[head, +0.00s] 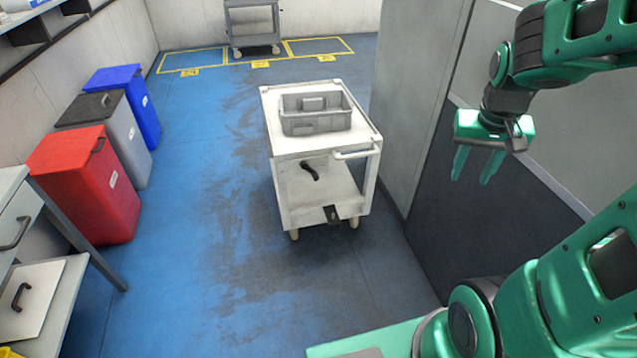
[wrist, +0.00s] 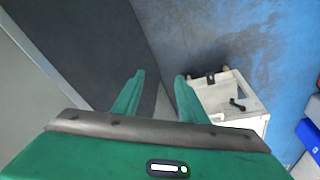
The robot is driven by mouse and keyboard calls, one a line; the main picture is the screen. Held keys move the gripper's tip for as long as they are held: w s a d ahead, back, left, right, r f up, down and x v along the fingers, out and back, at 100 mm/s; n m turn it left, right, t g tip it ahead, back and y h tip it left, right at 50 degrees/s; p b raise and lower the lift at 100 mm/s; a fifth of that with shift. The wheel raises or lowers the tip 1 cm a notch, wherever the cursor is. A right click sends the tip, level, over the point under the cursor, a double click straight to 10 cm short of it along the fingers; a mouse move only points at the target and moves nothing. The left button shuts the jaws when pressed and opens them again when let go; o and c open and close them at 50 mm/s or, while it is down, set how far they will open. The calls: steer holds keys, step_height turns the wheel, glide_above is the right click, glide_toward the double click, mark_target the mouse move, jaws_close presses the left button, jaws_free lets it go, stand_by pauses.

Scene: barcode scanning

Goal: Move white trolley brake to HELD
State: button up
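The white trolley (head: 318,158) stands on the blue floor in the middle of the head view, with a grey crate (head: 316,122) on its top. A black lever (head: 310,172) shows on its front face, and a dark pedal-like part (head: 331,214) sits at its bottom front edge. I cannot tell which is the brake or how it is set. In the wrist view the trolley (wrist: 228,100) is at the right, with the black lever (wrist: 238,104) on it. My gripper (head: 473,180) is open and empty, raised to the right of the trolley and apart from it. It also shows in the wrist view (wrist: 158,78).
A grey partition (head: 415,95) stands close to the trolley's right. Red (head: 85,185), grey (head: 108,137) and blue (head: 130,100) bins line the left wall. A grey cart (head: 252,25) stands at the back by yellow floor markings. The blue floor left of the trolley is clear.

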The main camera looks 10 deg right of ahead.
steer(key=w+f+n+t, duration=0.15)
steer(key=w+f, duration=0.25)
steer(key=w, duration=0.6)
steer(key=w+f+t+h, duration=0.15)
steer(key=w+f, duration=0.25)
steer(key=w, duration=0.7)
steer(key=w+f+n+t, duration=0.1)
steer(key=w+f+t, duration=0.25)
steer(key=w, duration=0.65)
steer(key=w+a+f+n+t+y, duration=0.1)
steer(key=w+a+f+t, duration=0.2)
steer(key=w+a+f, duration=0.7)
steer(key=t+y, duration=0.2)
steer(key=t, duration=0.2)
glide_toward(316, 180)
steer(key=w+d+r, duration=0.3)
steer(key=d+r, duration=0.1)
steer(key=d, duration=0.1)
steer(key=s+a+f+t, duration=0.3)
steer(key=s+a+f, duration=0.1)
steer(key=f, duration=0.2)
steer(key=shift+m+y, duration=0.25)
steer(key=w, duration=1)
steer(key=shift+w+a+f, duration=0.1)
steer(key=shift+a+f, duration=0.05)
steer(key=shift+a, duration=0.1)
